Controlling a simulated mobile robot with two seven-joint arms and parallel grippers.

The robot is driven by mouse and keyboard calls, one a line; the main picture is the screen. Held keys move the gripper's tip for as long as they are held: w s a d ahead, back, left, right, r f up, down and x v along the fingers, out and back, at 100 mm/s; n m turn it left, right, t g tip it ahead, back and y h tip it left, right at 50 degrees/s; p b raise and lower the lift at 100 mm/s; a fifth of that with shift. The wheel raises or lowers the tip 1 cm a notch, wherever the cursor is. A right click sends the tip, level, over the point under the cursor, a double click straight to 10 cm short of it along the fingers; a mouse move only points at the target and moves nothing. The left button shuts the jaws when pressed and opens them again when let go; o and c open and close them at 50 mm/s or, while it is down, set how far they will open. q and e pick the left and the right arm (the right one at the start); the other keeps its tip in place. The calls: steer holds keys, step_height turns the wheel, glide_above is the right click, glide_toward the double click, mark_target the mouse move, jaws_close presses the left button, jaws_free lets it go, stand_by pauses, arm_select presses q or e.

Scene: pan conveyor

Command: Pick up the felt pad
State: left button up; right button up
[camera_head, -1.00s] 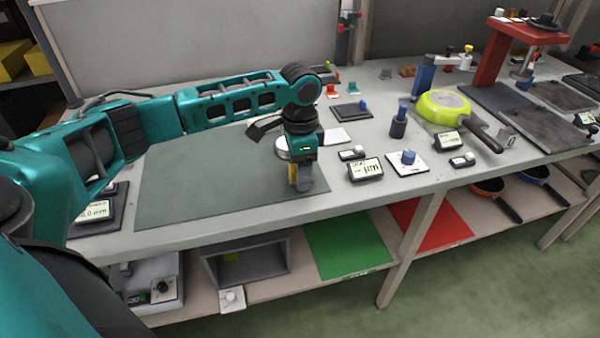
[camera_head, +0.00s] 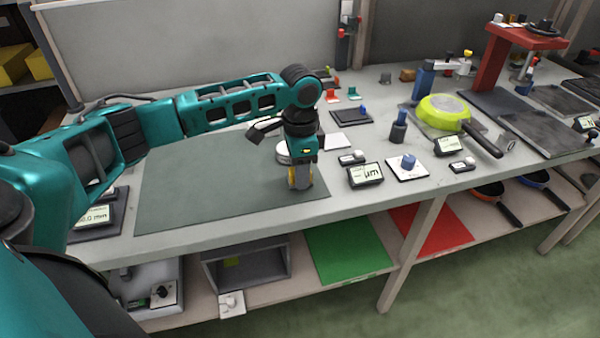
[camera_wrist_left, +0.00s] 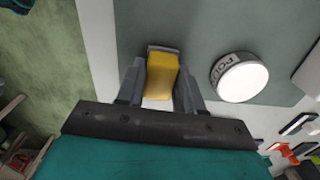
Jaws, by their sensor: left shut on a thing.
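The felt pad, a small yellow block with a grey edge, sits between the fingers of my left gripper in the left wrist view (camera_wrist_left: 162,75). My left gripper (camera_wrist_left: 160,88) is shut on it, one finger along each side. In the head view the gripper (camera_head: 300,180) points down at the right part of the dark green mat (camera_head: 190,185), with the yellow of the pad (camera_head: 299,178) between its fingers. I cannot tell whether the pad touches the mat. My right gripper is not in view.
A round white-topped tin (camera_wrist_left: 240,78) stands on the mat close beside the gripper. A small display (camera_head: 365,175) and a white plate with a blue knob (camera_head: 408,163) are to the right. A lime-green pan (camera_head: 443,112) lies farther right. The mat's left part is clear.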

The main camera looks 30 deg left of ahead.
arm_select(q)
step_height(320, 180, up, 20)
steer(key=p, duration=0.3)
steer(key=shift+f, duration=0.25)
steer(key=o, duration=0.5)
steer(key=c, duration=0.4)
steer(key=shift+o, duration=0.2)
